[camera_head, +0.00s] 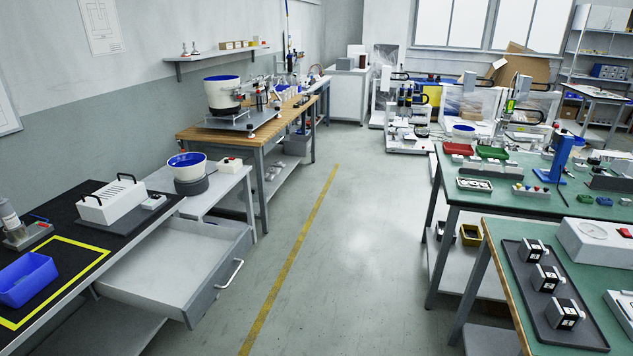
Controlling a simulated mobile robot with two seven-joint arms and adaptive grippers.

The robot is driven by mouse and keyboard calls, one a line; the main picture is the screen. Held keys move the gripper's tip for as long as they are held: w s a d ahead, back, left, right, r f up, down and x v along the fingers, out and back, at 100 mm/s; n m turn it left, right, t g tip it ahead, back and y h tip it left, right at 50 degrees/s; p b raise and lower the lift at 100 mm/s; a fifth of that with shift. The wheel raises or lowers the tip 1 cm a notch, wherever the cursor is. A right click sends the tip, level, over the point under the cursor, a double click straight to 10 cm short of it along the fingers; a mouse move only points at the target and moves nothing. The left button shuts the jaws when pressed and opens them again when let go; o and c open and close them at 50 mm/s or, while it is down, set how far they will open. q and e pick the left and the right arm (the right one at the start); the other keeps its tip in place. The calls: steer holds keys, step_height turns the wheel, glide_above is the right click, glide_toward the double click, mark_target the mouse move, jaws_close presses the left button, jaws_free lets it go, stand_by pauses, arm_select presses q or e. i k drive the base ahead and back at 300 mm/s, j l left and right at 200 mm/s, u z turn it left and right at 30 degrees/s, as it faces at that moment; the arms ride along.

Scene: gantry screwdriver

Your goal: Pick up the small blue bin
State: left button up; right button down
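A small blue bin (27,278) sits at the left edge of the head view. It rests on a black work surface (88,240), partly over a yellow taped outline (62,288). The bin looks upright and open at the top, and its inside looks empty. Neither of my grippers shows in this view, so nothing of mine is seen near the bin.
On the same bench stand a white box with black handles (112,200) and a grey device (25,232). An open drawer (180,262) juts into the aisle. The floor (335,240) in the middle is clear. Green-topped tables (520,207) stand at right.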

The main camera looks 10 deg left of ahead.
mark_target(41, 270)
steer(key=u, duration=2.05)
steer(key=i+j+z, duration=0.25)
